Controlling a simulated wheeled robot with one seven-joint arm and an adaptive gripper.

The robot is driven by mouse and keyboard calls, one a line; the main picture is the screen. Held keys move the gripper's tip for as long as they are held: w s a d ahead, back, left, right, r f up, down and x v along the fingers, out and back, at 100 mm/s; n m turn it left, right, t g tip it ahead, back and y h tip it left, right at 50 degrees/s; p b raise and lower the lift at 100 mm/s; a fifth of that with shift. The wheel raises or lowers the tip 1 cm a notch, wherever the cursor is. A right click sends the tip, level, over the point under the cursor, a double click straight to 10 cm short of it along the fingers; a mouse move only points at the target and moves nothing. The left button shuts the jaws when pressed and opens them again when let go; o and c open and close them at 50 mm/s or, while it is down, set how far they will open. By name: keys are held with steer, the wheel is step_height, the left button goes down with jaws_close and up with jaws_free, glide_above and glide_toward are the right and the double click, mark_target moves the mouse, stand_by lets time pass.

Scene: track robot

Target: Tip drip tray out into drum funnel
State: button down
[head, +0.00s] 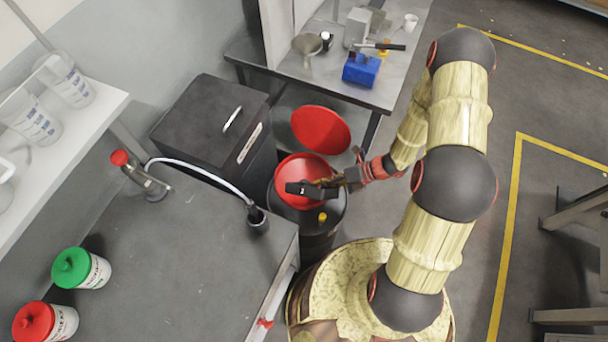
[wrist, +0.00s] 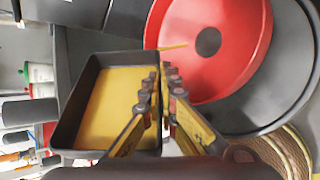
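A dark rectangular drip tray (wrist: 69,125) with a yellow-brown layer inside fills the left of the wrist view. In the head view the tray (head: 297,188) is a small dark shape over the red funnel. My gripper (wrist: 168,72) has its fingers closed on the tray's near side wall; it also shows in the head view (head: 338,184). The red drum funnel (wrist: 250,50), with a dark central hole, lies beside the tray in the wrist view. The funnel (head: 291,170) sits on the black drum (head: 321,232). A thin yellow strip shows near the fingertips; I cannot tell whether it is liquid.
A red round lid (head: 320,130) stands open behind the funnel. A black cabinet (head: 210,115) and a grey bench (head: 180,250) with a hose are left of the drum. A table (head: 345,88) with tools stands behind. Open floor lies right of my arm.

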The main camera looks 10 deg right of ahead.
step_height(320, 180, up, 6)
steer(key=w+m+g+y+p, duration=0.1)
steer(key=w+m+g+p, duration=0.15)
steer(key=p, duration=0.45)
steer(key=s+f+b, duration=0.1)
steer(key=f+b, duration=0.1)
steer(key=f+n+t+b, duration=0.1)
steer(key=f+b, duration=0.1)
steer(key=b, duration=0.1)
steer(key=s+f+n+t+h+b, duration=0.1)
steer(key=f+b, duration=0.1)
steer(key=shift+s+n+t, duration=0.25)
steer(key=shift+s, duration=0.05)
steer(key=shift+b, duration=0.4)
